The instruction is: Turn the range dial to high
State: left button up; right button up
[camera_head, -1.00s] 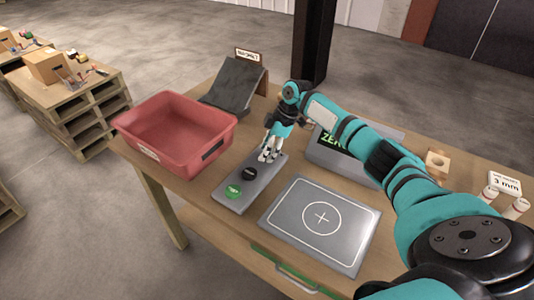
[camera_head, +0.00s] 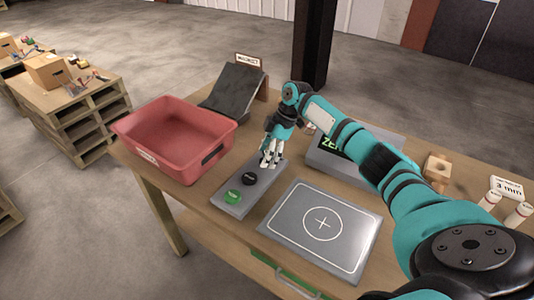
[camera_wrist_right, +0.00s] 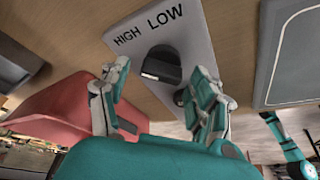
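The range dial (camera_wrist_right: 162,66) is a black round knob on a grey control panel (camera_head: 230,208). In the right wrist view, the words HIGH and LOW are printed beside it, and the knob's raised grip points between the fingers. My right gripper (camera_wrist_right: 163,78) is open, with one finger on each side of the dial and gaps visible between. In the head view my right gripper (camera_head: 270,161) points down at the far end of the panel and hides the dial. My left gripper is not seen in the head view.
A green button (camera_head: 233,196) and a black button (camera_head: 250,179) sit nearer on the panel. A red bin (camera_head: 215,150) stands left, a black ramp (camera_head: 236,90) behind, a grey plate (camera_head: 325,228) right, and a ZERO display box (camera_head: 345,170) behind the plate.

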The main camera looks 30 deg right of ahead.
jog(key=shift+r, duration=0.1)
jog(key=v, duration=1.1)
jog(key=shift+d+r, duration=0.2)
jog(key=shift+r, duration=0.15)
